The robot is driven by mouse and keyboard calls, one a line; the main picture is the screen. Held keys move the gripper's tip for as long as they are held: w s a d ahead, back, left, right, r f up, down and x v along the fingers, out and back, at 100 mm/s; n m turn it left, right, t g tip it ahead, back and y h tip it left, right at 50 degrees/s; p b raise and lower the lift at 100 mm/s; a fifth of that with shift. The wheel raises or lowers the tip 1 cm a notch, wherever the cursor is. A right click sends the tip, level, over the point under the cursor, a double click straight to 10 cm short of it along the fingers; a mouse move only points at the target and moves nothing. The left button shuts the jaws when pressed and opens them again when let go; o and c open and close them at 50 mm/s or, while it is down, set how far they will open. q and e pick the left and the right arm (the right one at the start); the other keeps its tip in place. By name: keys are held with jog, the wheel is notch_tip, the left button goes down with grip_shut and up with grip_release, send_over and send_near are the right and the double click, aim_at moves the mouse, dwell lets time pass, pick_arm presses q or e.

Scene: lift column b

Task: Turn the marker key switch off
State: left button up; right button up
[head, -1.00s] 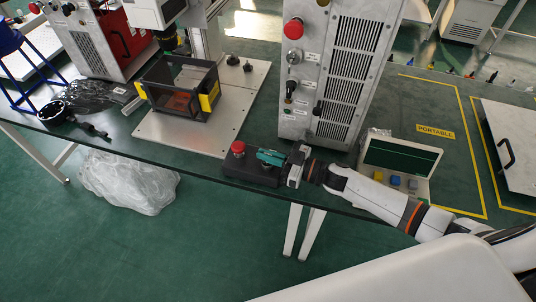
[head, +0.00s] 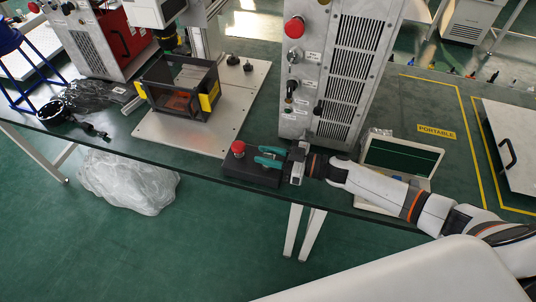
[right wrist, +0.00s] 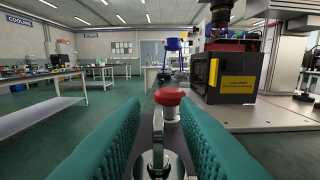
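A low black box (head: 236,172) lies at the table's front edge with a red mushroom button (head: 238,147) on it. In the right wrist view a metal key switch (right wrist: 157,163) with an upright key (right wrist: 158,128) stands in front of the red button (right wrist: 169,97). My right gripper (head: 260,155), with teal fingers, is over the right part of the box. In the right wrist view the fingers (right wrist: 160,107) stand apart on both sides of the key, with visible gaps. In the head view the fingers hide the key. My left gripper is not in view.
A tall grey cabinet (head: 299,127) with a red button, switches and vents stands behind my right gripper. A console with a dark screen (head: 402,157) is behind my right arm. A plate (head: 215,143) bearing a dark see-through box (head: 180,105) lies to the left.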

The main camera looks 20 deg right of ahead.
jog(key=b+v, duration=0.1)
jog(key=v, duration=0.9)
jog(key=shift+s+d+f+b, duration=0.15)
jog(key=shift+d+f+b, duration=0.05)
jog(key=shift+b, duration=0.15)
jog(key=shift+v, duration=0.8)
jog(key=shift+r, duration=0.1)
